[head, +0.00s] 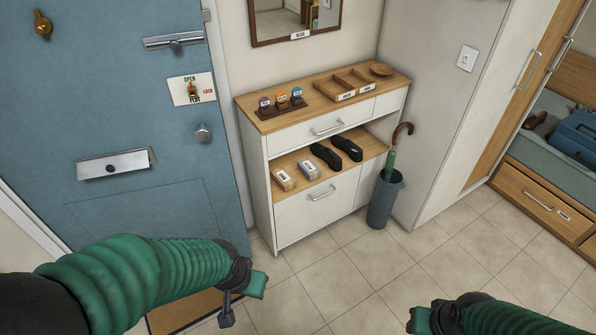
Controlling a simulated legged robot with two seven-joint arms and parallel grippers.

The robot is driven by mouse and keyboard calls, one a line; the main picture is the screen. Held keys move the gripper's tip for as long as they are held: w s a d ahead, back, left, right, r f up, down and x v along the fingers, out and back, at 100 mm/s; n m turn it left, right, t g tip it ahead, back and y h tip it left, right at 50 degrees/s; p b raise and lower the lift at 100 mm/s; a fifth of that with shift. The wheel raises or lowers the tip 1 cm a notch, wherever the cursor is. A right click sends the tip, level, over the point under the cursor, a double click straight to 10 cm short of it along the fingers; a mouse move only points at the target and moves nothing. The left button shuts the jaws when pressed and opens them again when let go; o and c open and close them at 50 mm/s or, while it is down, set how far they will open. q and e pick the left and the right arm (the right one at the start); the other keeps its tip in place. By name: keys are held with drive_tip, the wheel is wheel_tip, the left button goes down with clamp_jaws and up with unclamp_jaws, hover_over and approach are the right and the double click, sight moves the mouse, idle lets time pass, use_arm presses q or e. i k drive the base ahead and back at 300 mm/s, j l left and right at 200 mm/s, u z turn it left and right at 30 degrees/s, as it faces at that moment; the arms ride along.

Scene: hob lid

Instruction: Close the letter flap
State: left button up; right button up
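The letter flap (118,165) is a silver plate across the blue door (110,110) at the left of the head view. Its face is bright, with a darker strip along the top and right end and a small dark round spot on it. It seems to stand out a little from the door, but I cannot tell how far. My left gripper (242,300) is below and right of the flap, well apart from it, with its fingers spread and nothing between them. My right gripper (425,319) is at the bottom edge, far from the door, partly cut off.
The door also has a round knob (203,133), a handle (174,41) and a latch sign (192,90). A wooden-topped cabinet (322,130) with shoes and small boxes stands right of the door. An umbrella stand (384,199) is beside it.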

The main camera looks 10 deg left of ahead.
sight(102, 166)
drive_tip(key=u, duration=1.7)
drive_tip(key=i+j+z, duration=0.75)
drive_tip(key=k+j, duration=0.05)
